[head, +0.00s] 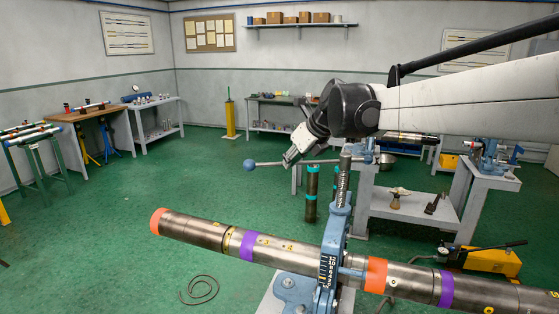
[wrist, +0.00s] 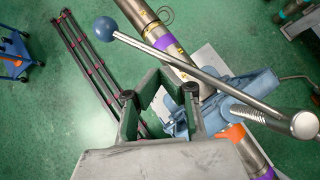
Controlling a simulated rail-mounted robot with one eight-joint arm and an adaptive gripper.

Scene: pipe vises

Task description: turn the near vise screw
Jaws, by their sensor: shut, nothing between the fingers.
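The near vise (head: 335,235) is blue and holds a long steel pipe (head: 200,230) with orange and purple bands. Its upright steel screw (head: 343,180) rises from the top, and the screw's head (wrist: 304,125) is at the right in the wrist view. A thin handle bar (wrist: 205,75) crosses the screw and ends in a blue ball (head: 249,165), which is at upper left in the wrist view (wrist: 107,28). My gripper (head: 291,157) is beside the bar, between ball and screw.
A second vise bench (head: 410,195) stands behind on the right, with a yellow pump (head: 490,262) in front. Dark upright pipes (head: 312,192) stand behind the near vise. A hose coil (head: 199,290) lies on the green floor, which is open at left.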

